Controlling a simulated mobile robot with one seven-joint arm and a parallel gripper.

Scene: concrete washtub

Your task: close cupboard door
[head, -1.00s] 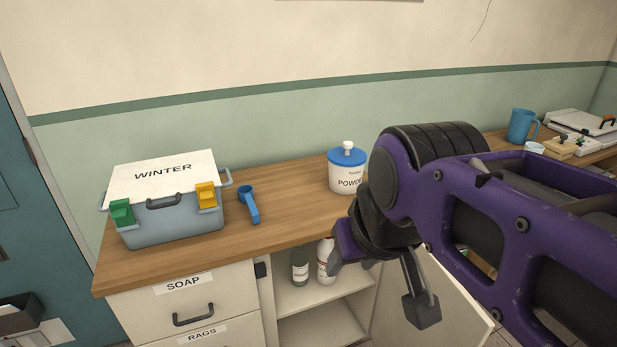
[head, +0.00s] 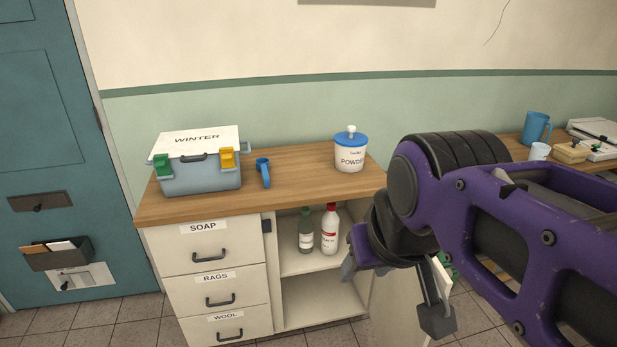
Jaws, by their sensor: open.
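The cream cupboard door (head: 395,320) stands open at the right side of the cupboard (head: 322,300), in the lower middle of the head view. The door is partly hidden behind my arm and gripper, and its lower part is cut off by the frame. My gripper (head: 394,292) is open and empty, its two fingers spread apart in front of the door in the picture. I cannot tell whether a finger touches the door. The cupboard's open front shows a shelf with a green bottle (head: 306,232) and a white bottle with a red cap (head: 329,232).
Drawers labelled SOAP (head: 212,245), RAGS and WOOL are shut left of the opening. On the wooden counter (head: 300,180) are a WINTER box (head: 200,178), a blue scoop (head: 263,172) and a POWDER jar (head: 350,155). Tiled floor (head: 130,322) is clear at lower left.

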